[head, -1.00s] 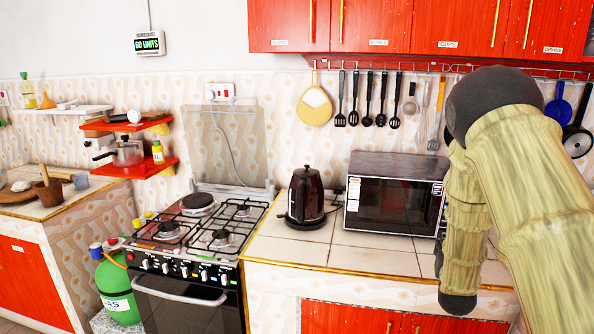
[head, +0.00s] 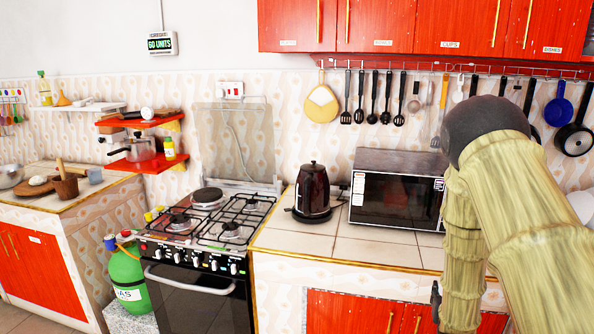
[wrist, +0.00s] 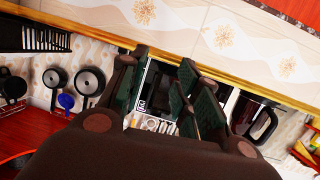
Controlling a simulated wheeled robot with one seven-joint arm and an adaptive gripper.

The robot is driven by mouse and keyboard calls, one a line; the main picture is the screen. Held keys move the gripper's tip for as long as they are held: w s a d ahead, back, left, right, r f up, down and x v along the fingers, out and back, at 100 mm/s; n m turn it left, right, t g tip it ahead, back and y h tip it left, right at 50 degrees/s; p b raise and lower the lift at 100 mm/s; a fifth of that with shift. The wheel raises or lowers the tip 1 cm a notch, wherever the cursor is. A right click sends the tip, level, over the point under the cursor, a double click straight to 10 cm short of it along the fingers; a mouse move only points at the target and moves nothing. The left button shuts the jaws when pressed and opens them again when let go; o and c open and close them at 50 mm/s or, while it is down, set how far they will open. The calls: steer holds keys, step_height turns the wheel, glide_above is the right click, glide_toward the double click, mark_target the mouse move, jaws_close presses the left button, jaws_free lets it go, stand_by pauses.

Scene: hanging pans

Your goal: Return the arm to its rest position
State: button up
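My arm, with a bamboo-like pale surface and a dark rounded joint, stands bent at the right of the head view. Its lower end runs off the bottom edge, so my gripper cannot be made out clearly there. In the wrist view my gripper (wrist: 160,80) shows dark green-black fingers spread apart. I see the microwave and utensils through the gap, and nothing is held between them.
The counter holds a dark kettle (head: 312,192) and a microwave (head: 397,190), left of my arm. A gas stove (head: 208,225) stands further left. Pans, including a black one (head: 574,138), hang at the right. Red cupboards (head: 375,25) hang above. A green gas bottle (head: 128,275) stands by the stove.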

steer(key=s+a+f+g+y, duration=0.1)
steer(key=s+a+f+g, duration=0.15)
steer(key=s+f, duration=0.4)
steer(key=s+a+f+n+g+y, duration=0.1)
steer(key=s+a+f+g, duration=0.1)
steer(key=s+a+f, duration=0.35)
steer(key=s+a+f+g+y, duration=0.1)
steer(key=s+a+f+g, duration=0.1)
steer(key=s+f, duration=0.55)
steer(key=s+a+f+g, duration=0.2)
steer(key=s+a, duration=0.1)
steer(key=s, duration=0.6)
steer(key=s+a+f+n+g+y, duration=0.1)
steer(key=s+a+f+g, duration=0.2)
steer(key=s, duration=0.6)
steer(key=s+a+f+n+g+y, duration=0.1)
steer(key=s+a+f+g, duration=0.1)
steer(key=s, duration=0.7)
steer(key=shift+s+a+f, duration=0.35)
steer(key=shift+a+f, duration=0.1)
steer(key=shift+a, duration=0.65)
steer(key=shift+g, duration=0.25)
